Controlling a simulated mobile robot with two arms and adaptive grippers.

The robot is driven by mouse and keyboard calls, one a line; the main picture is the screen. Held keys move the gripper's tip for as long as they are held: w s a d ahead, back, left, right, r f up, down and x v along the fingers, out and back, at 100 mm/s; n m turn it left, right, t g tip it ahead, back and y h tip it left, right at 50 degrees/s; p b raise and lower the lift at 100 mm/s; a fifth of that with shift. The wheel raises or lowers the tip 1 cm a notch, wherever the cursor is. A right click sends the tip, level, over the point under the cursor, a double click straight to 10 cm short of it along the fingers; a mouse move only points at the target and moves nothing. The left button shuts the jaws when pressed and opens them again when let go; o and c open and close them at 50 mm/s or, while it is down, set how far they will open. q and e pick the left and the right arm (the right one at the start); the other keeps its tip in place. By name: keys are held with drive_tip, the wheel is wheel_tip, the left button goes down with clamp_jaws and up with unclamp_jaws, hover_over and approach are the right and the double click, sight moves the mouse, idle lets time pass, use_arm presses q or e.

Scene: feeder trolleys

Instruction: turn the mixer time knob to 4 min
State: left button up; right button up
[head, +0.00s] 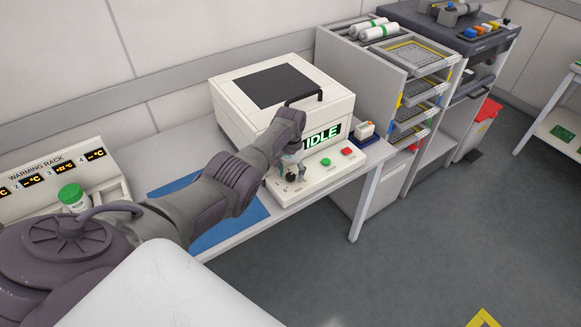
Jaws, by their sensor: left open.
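The mixer (232,95) is a cream box with a dark window and a black handle on its lid. Its green display (322,137) reads "IDLE", with its left edge behind my arm. A control panel (285,193) juts out at its front, with a green button (325,162) and a red button (347,152). My left gripper (291,176) is open and points down over the left part of this panel. The time knob and its setting cannot be made out; the gripper covers that area. My right gripper is out of view.
A warming rack (110,168) with a green-capped jar (72,196) stands at left. A blue mat (235,228) lies on the bench left of the panel. A small white-topped block (364,130) sits right of the mixer. Trolleys with trays (424,90) stand further right; floor is open in front.

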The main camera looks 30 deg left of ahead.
sight(291, 176)
use_arm(q)
wheel_tip(291, 176, up, 12)
idle(0.5)
drive_tip(key=shift+f, duration=0.15)
